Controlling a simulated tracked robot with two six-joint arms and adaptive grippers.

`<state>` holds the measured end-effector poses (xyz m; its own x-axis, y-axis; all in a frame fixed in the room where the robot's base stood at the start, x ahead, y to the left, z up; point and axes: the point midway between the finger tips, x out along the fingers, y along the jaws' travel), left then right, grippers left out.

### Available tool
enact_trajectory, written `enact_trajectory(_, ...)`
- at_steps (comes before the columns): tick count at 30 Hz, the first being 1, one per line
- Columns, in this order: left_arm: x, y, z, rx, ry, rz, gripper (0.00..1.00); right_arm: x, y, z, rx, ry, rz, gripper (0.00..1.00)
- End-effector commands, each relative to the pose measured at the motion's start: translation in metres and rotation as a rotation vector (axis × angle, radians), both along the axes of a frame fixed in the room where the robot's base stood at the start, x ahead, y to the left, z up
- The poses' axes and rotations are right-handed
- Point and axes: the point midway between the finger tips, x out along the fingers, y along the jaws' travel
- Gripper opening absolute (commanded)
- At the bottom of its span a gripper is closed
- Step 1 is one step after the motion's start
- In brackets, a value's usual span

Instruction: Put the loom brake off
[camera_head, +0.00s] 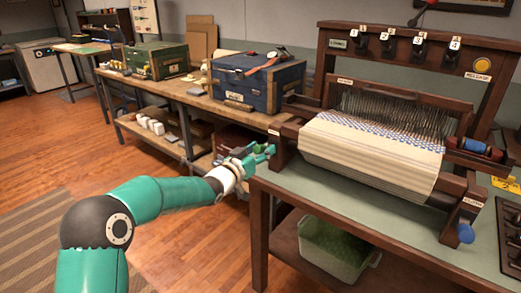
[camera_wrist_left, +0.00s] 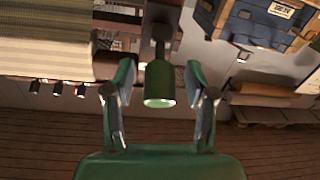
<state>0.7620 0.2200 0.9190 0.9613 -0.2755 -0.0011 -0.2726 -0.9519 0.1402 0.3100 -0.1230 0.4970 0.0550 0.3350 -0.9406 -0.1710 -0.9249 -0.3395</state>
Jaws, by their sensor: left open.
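The loom (camera_head: 372,145) stands on the green-topped table at right, with cream and blue-patterned cloth on it. A small label is on its left end post, too small to read surely. My left gripper (camera_head: 262,155) is open beside that left end. In the left wrist view a green cylindrical handle (camera_wrist_left: 159,85) on a dark shaft lies between the spread fingers of my left gripper (camera_wrist_left: 158,82), with gaps on both sides. In the head view the handle is hard to tell from the green fingers. My right gripper is not in view.
A blue chest (camera_head: 256,82) and a green chest (camera_head: 156,60) stand on the wooden bench behind. A blue knob (camera_head: 466,233) sits at the loom's right front. The floor at left is clear.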

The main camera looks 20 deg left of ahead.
Motion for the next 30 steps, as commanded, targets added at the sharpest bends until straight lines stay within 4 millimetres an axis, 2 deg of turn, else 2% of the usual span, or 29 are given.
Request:
enact_trajectory(6,0.0001,0.0002,0.0001,0.000,0.000,0.000,0.56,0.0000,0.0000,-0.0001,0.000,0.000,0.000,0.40)
enact_trajectory(16,-0.0003,0.0009,0.0003,0.001,0.000,0.001,0.01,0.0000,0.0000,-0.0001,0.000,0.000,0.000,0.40)
enact_trajectory(25,-0.0004,0.0016,-0.0002,0.001,-0.001,0.002,0.00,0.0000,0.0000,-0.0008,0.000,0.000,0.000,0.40)
enact_trajectory(30,-0.0009,0.0020,-0.0037,-0.004,-0.014,0.003,0.00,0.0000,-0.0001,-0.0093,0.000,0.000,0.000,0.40)
